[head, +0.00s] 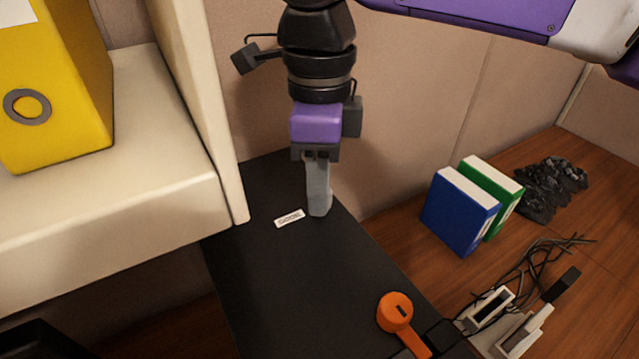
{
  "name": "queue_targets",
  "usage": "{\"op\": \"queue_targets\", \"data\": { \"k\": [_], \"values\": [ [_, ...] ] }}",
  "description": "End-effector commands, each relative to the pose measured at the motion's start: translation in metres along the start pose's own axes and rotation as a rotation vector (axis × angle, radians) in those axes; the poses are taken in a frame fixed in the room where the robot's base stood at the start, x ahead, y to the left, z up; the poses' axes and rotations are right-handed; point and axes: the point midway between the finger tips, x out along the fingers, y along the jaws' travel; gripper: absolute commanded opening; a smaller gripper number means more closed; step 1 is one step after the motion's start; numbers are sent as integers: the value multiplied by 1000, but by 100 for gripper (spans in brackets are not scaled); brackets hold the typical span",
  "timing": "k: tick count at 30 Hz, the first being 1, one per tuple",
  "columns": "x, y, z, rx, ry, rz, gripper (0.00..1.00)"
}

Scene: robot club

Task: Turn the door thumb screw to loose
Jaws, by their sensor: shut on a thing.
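My gripper (318,205) points down onto a black panel (262,190) in the head view. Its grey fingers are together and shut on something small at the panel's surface. The fingers hide the door thumb screw, which I take to be the thing between them; its turn position cannot be seen. A small white label (289,218) with dark print, too small to read, lies on the panel just left of the fingertips.
An orange round knob with an arm (395,311) sits lower on the panel. A cream shelf (120,215) with a yellow binder (65,90) stands close on the left. Blue (458,212) and green (505,195) binders, cables (525,270) and a dark heap (550,187) occupy the wooden surface on the right.

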Motion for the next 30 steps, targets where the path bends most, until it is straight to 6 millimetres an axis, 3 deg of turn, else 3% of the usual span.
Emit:
{"op": "queue_targets", "data": {
  "k": [18,19,21,30],
  "values": [
    [-2,-1,1,-38,-2,-4,0],
    [-2,-1,1,-38,-2,-4,34],
    [-2,0,1,-38,-2,-3,48],
    [-1,0,0,-37,0,-1,50]
  ]
}}
